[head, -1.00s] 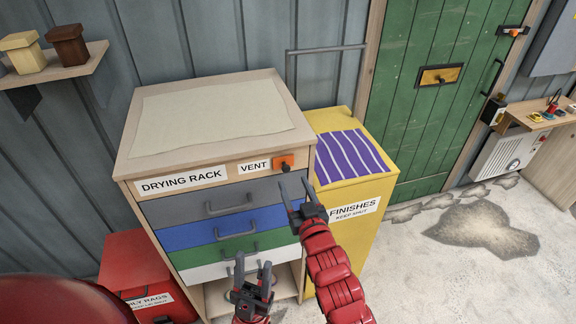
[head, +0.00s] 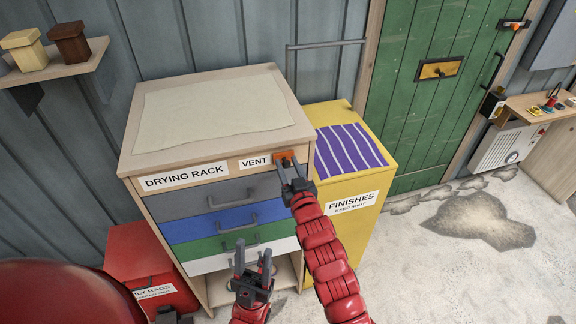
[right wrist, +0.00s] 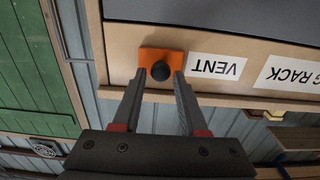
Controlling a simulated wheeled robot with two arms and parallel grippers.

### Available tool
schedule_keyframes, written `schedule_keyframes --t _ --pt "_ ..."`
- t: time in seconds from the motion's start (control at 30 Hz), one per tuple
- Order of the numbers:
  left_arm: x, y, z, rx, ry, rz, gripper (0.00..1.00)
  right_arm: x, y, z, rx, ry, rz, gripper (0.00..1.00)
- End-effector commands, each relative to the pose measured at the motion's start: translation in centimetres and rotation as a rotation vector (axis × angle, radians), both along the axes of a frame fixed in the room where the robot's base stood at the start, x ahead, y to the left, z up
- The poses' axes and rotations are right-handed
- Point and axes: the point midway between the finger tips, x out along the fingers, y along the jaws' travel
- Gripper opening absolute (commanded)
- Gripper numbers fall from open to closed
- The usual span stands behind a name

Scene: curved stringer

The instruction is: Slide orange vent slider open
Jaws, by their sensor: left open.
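The orange vent slider (head: 283,156) is on the front top board of the drying rack (head: 135,163), just right of the VENT label (head: 255,162). In the right wrist view the slider (right wrist: 172,55) appears as an orange plate with a round black knob (right wrist: 161,71). My right gripper (head: 290,166) is open at the slider; its fingertips in the right wrist view (right wrist: 159,77) are on either side of the knob, with gaps showing. Whether either finger touches the plate I cannot tell. My left gripper (head: 253,260) is open and empty, low in front of the drawers.
The rack's grey, blue, green and white drawers with handles (head: 233,201) lie below the slider. A yellow FINISHES cabinet (head: 370,200) with a striped purple cloth (head: 350,148) stands close on the right. A red rags bin (head: 140,255) is at lower left.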

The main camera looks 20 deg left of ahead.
Motion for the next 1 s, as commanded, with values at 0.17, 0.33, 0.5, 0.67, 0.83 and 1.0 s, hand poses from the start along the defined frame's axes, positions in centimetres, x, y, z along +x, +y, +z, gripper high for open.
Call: schedule_keyframes --t 0.17,0.33,0.5,0.67,0.83,1.0 --pt "0.00 0.00 0.01 0.000 0.000 0.000 0.50 0.00 -0.01 -0.01 0.000 0.000 0.000 0.08" --pt "0.00 0.00 0.00 0.000 0.000 0.000 0.50 0.00 -0.01 -0.01 0.000 0.000 0.000 0.00" --pt "0.00 0.00 0.00 0.000 0.000 0.000 0.50 0.00 -0.01 0.00 0.000 0.000 0.000 0.00" --pt "0.00 0.00 0.00 0.000 0.000 0.000 0.50 0.00 -0.01 -0.01 0.000 0.000 0.000 0.00" --pt "0.00 0.00 0.00 0.000 0.000 0.000 0.50 -0.01 -0.02 -0.02 -0.001 0.001 0.000 0.00" --pt "-0.01 0.00 0.00 0.000 0.000 0.000 0.50 -0.01 -0.02 -0.02 -0.001 0.001 0.000 0.00"
